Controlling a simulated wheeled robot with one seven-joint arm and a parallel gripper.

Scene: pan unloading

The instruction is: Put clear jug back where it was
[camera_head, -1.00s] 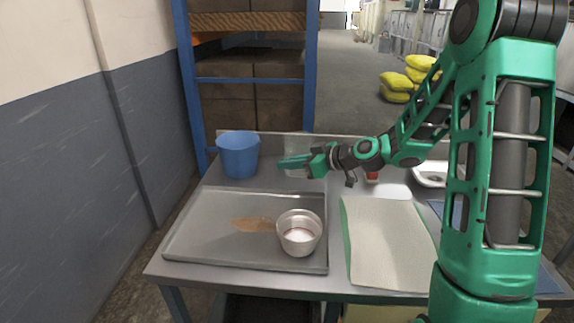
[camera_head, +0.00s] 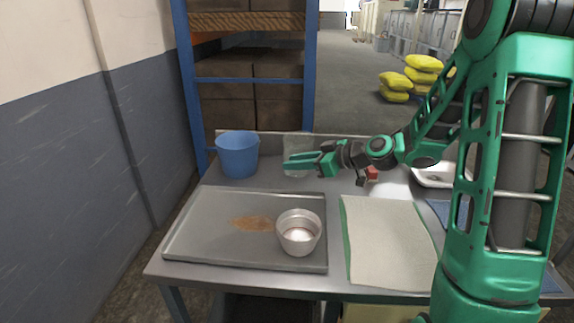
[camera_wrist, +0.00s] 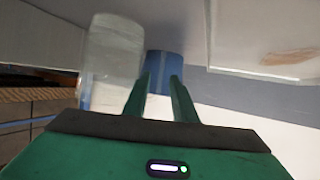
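The clear jug (camera_head: 299,144) stands upright at the back of the metal table, right of the blue bucket (camera_head: 238,156). It is faint and partly hidden behind my gripper (camera_head: 288,163). In the wrist view the jug (camera_wrist: 112,58) is left of both fingers, outside the gap between them. My gripper (camera_wrist: 160,78) is open and empty there, its fingers apart, with the blue bucket (camera_wrist: 164,68) beyond them. In the head view my gripper is level, points left and passes in front of the jug. Whether it touches the jug I cannot tell.
A grey tray (camera_head: 190,238) with a brown stain holds a metal pot (camera_head: 299,232) at front. A pale cloth or board (camera_head: 388,245) lies right of it. A small red object (camera_head: 372,173) and a white basin (camera_head: 436,180) are by my arm. A blue-framed rack stands behind.

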